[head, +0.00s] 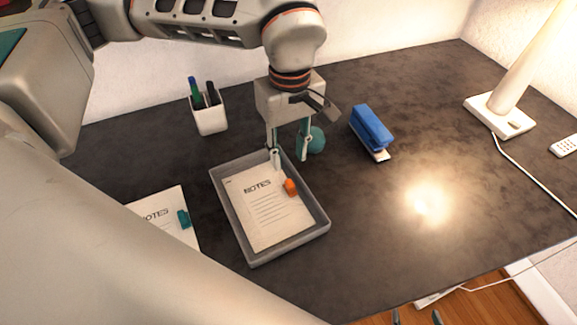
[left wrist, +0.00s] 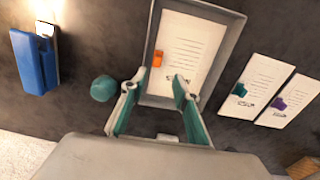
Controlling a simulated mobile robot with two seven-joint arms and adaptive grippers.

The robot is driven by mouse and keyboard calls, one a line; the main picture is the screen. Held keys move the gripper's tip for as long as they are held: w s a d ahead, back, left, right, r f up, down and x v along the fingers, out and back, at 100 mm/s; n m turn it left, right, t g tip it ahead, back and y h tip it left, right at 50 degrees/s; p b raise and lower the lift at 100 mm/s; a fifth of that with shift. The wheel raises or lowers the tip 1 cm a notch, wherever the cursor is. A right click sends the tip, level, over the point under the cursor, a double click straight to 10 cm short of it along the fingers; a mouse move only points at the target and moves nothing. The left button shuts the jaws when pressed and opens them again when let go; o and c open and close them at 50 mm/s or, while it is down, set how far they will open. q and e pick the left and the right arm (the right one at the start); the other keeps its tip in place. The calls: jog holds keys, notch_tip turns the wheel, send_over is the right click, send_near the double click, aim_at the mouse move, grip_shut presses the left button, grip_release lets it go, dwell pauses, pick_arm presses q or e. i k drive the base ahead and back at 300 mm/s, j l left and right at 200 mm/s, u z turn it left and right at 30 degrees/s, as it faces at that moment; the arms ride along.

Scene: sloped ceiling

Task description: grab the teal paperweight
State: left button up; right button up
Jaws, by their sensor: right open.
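The teal paperweight (head: 317,139) is a small rounded lump on the dark desk, just behind the grey tray. In the head view my left gripper's finger partly hides it. It shows whole in the left wrist view (left wrist: 103,89). My left gripper (head: 289,156) is open and empty, pointing down over the tray's far edge. In the left wrist view (left wrist: 155,84) the paperweight lies outside the jaws, left of the left finger and apart from it. My right gripper (head: 416,318) shows only as two spread dark fingertips at the bottom edge of the head view.
The grey tray (head: 222,213) holds a notes sheet with an orange clip (head: 291,187). A blue stapler (head: 371,128) stands right of the paperweight, a white pen cup (head: 210,120) to the left. Clipped notes (head: 158,222) lie left of the tray. The desk's right middle is clear, before the lamp (head: 500,113).

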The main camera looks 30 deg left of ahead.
aim_at(316, 145)
jog(key=k+l, duration=0.3)
jog(key=k, duration=0.15)
jog(key=k+l, duration=0.3)
jog(key=k, duration=0.15)
jog(key=k+l, duration=0.35)
jog(key=k, duration=0.1)
